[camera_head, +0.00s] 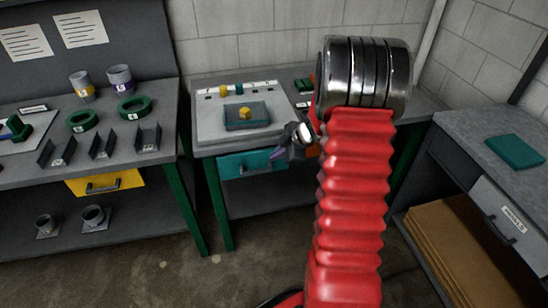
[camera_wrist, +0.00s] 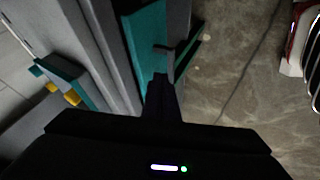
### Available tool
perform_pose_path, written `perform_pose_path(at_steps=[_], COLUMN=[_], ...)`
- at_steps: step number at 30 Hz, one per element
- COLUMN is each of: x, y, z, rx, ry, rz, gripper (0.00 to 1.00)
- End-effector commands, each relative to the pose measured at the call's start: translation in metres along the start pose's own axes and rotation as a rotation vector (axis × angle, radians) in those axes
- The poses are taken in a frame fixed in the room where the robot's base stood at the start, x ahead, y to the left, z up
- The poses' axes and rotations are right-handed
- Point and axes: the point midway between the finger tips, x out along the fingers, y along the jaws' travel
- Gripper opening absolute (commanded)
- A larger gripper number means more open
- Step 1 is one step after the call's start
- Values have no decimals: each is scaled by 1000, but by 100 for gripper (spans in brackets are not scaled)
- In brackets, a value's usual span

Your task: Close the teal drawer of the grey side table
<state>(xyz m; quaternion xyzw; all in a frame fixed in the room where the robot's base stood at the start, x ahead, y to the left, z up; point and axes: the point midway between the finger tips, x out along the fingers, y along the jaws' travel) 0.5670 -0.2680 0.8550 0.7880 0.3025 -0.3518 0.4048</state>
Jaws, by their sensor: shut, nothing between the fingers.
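The grey side table (camera_head: 205,150) stands in the middle of the head view, with its teal drawer (camera_head: 243,164) under the top. The drawer front also shows in the wrist view (camera_wrist: 146,40), close along the grey table edge; I cannot tell if any gap is left. Its dark handle (camera_wrist: 165,47) sticks out from the front. My gripper (camera_head: 279,154) is at the right end of the drawer front, partly hidden by my red arm. In the wrist view my shut fingers (camera_wrist: 160,82) point at the drawer front near the handle; contact is unclear.
A bench with a yellow drawer (camera_head: 105,182) stands left. A grey desk (camera_head: 465,130) with a grey drawer (camera_head: 495,205) stands right. Bare floor lies in front.

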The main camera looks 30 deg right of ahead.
Motion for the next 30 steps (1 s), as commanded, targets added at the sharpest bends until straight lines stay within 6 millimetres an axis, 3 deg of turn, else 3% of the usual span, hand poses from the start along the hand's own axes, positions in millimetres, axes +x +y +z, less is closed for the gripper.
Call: perform_pose_path(at_steps=[8, 14, 22, 30], x=[-1, -16, -73, -141], y=[2, 26, 75, 88], z=[-3, -23, -73, -115], rx=[0, 16, 108, 263], ry=[-2, -31, -112, -183], rz=[7, 96, 332, 516], gripper=[0, 0, 0, 0])
